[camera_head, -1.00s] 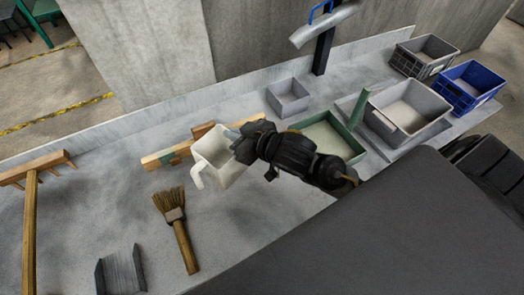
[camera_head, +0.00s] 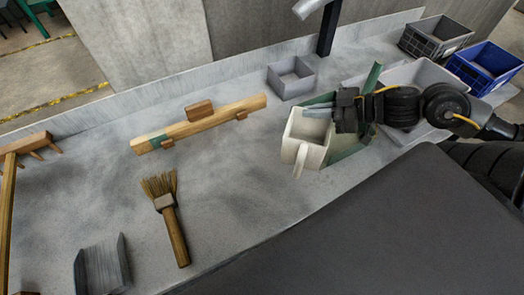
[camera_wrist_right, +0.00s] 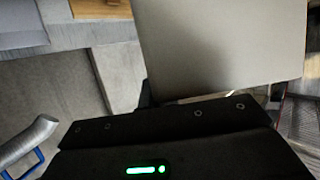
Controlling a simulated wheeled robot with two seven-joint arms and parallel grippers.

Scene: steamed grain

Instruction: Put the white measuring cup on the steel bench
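The white measuring cup (camera_head: 303,153) is upright with its mouth up and its handle toward the camera, right of centre in the head view. My right gripper (camera_head: 338,112) is shut on its right side. The cup's pale wall fills the upper part of the right wrist view (camera_wrist_right: 222,45). In the head view the cup covers the left part of a green-rimmed tray (camera_head: 349,152); I cannot tell how high it is above the surface. The grey steel bench (camera_head: 235,195) runs under these things. My left gripper is not in view.
A wooden bar (camera_head: 205,124) with a small block, a brush (camera_head: 170,222) and a grey scoop (camera_head: 103,266) lie on the left half. A small grey box (camera_head: 291,77), a grey bin (camera_head: 420,76) and a blue crate (camera_head: 484,66) stand behind and right. The bench middle is clear.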

